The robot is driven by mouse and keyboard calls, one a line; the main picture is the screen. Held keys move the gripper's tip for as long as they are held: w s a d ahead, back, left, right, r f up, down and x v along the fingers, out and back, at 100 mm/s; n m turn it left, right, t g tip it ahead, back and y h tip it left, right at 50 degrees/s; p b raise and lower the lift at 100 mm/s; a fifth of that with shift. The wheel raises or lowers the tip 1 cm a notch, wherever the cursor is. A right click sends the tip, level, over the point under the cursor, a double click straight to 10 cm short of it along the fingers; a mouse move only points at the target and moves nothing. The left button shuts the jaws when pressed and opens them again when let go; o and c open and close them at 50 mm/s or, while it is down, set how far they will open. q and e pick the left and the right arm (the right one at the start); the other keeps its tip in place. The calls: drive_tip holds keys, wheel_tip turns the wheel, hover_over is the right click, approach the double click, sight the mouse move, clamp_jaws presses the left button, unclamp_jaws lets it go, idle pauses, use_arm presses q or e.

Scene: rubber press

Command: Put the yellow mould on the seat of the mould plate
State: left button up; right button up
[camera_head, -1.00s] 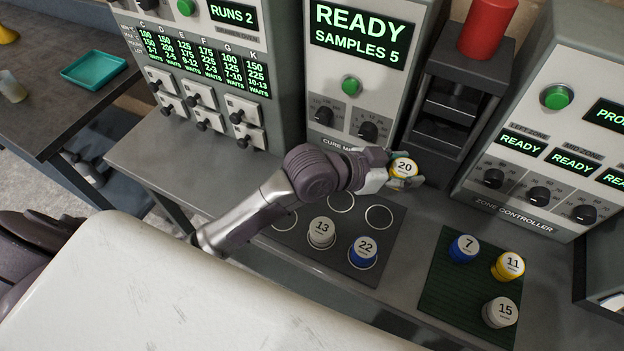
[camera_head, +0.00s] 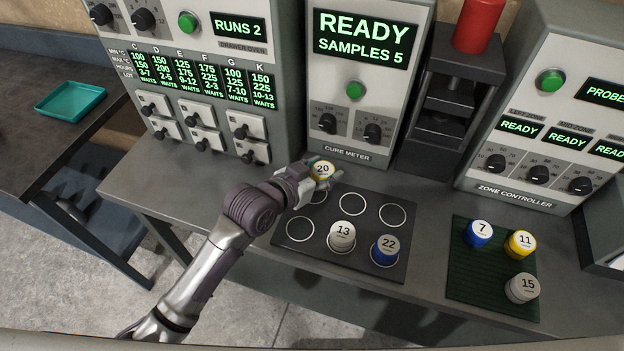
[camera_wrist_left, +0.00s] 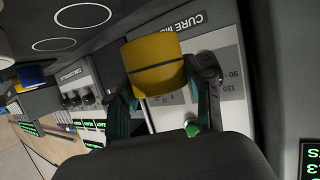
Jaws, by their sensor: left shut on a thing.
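My left gripper (camera_head: 318,178) is shut on the yellow mould (camera_head: 322,169) marked 20. It holds the mould over the back left corner of the dark mould plate (camera_head: 325,218). In the left wrist view the yellow mould (camera_wrist_left: 155,65) sits between the two fingers. The plate has ringed seats in two rows. The back left seat is partly hidden by the gripper. The back middle, back right and front left seats are empty. A white mould marked 13 (camera_head: 342,235) and a blue mould marked 22 (camera_head: 385,249) stand on the front row. My right gripper is out of view.
A green mat (camera_head: 475,278) to the right holds a blue mould 7 (camera_head: 479,233), another yellow mould 11 (camera_head: 519,244) and a white mould 15 (camera_head: 521,288). The cure meter (camera_head: 350,153) and a press (camera_head: 445,110) with a red top stand behind the plate.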

use_arm(q)
drive_tip(key=shift+w+a+f, duration=0.25)
drive_tip(key=shift+a+f, duration=0.1)
drive_tip(key=shift+a, duration=0.3)
drive_tip(key=shift+w+a+f, duration=0.1)
drive_tip(key=shift+a+f, duration=0.05)
drive_tip(key=shift+a, duration=0.05)
drive_tip(key=shift+f, duration=0.3)
wheel_tip(320, 180, down, 4)
drive_tip(key=shift+r+p, duration=0.2)
drive_tip(key=shift+p, duration=0.15)
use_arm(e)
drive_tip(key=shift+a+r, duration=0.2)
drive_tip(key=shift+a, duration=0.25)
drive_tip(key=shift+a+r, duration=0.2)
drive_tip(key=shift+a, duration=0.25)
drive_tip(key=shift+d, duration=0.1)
use_arm(q)
drive_tip(key=o, duration=1.3)
drive_tip(key=shift+f, duration=0.15)
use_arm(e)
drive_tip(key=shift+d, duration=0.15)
